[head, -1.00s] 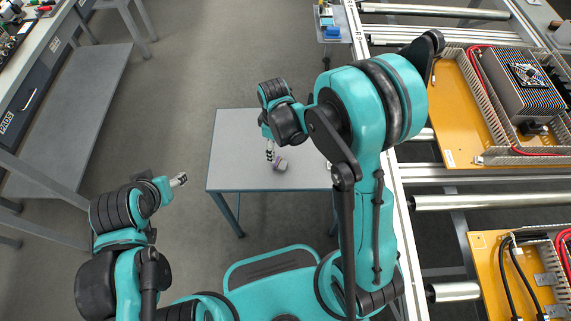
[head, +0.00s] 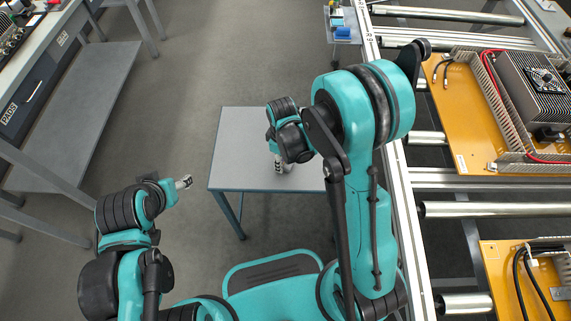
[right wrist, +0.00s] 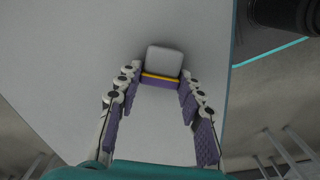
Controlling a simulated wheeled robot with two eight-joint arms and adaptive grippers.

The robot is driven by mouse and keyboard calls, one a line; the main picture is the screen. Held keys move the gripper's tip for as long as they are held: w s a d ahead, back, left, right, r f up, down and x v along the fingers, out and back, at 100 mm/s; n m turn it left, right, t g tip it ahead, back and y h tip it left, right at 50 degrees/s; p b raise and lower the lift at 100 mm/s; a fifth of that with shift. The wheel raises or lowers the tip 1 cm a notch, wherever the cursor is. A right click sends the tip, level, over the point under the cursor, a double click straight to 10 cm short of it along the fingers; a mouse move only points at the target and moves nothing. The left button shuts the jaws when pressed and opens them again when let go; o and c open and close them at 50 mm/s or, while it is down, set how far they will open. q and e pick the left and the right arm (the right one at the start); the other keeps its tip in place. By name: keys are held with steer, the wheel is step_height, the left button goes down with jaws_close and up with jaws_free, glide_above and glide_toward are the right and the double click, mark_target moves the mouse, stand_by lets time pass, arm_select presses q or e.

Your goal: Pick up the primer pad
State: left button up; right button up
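The primer pad (right wrist: 165,62) is a small block with a pale grey face and yellow and purple layers. In the right wrist view it sits on the grey table top (right wrist: 85,60), at the far end of the gap between my right gripper's fingers. My right gripper (right wrist: 160,77) is open, with one purple-lined finger on each side of the pad and close to it. In the head view my right gripper (head: 281,166) is low over the small table and largely hides the pad. My left gripper (head: 185,182) is left of the table, away from the pad; its finger opening is unclear.
The small table (head: 238,160) is otherwise bare where it shows. A roller conveyor (head: 480,209) with orange wiring panels (head: 460,110) runs along the right. A workbench (head: 45,60) with a lower shelf stands at the left. Open floor (head: 170,110) lies between bench and table.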

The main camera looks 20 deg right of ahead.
steer(key=shift+c, duration=0.5)
steer(key=shift+r+p, duration=0.3)
steer(key=shift+r, duration=0.2)
steer(key=r, duration=0.1)
steer(key=r+p, duration=0.2)
steer(key=r, duration=0.1)
steer(key=shift+s+d, duration=0.25)
steer(key=shift+d, duration=0.05)
steer(key=s+d+r+p, duration=0.3)
steer(key=s+d+r, duration=0.3)
steer(key=s+d, duration=0.1)
steer(key=shift+s+d+p, duration=0.3)
steer(key=shift+s+p, duration=0.05)
steer(key=shift+s, duration=0.05)
steer(key=shift+o, duration=0.5)
steer(key=shift+c, duration=0.5)
